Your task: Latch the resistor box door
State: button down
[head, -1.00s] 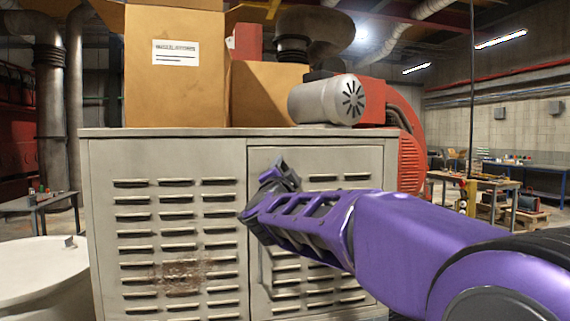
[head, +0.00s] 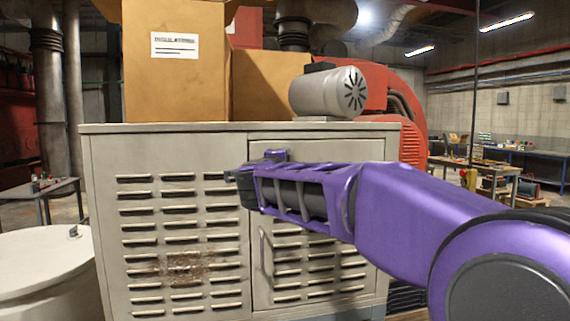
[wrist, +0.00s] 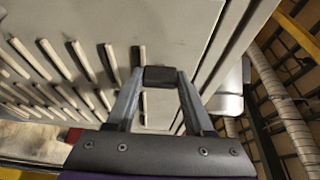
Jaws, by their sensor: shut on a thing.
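The resistor box door (head: 345,150) is the louvered right-hand panel of a grey cabinet. It looks about flush with the front, a thin dark seam along its left edge. My gripper (head: 236,176) is at this seam, near the door's upper left; the arm covers part of the door. In the wrist view, my gripper (wrist: 160,77) is shut on a small dark block (wrist: 160,75), probably the latch piece, right by the panel. A bar handle (head: 265,262) stands on the door's left side below.
The cabinet's left louvered panel (head: 130,220) has a rust patch. Cardboard boxes (head: 175,90) and a grey motor (head: 325,93) sit on top. A white drum (head: 45,270) stands at left, workbenches at right.

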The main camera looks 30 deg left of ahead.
jog(key=shift+r, duration=0.15)
jog(key=shift+c, duration=1.4)
grip_release()
jog(key=shift+d, duration=0.1)
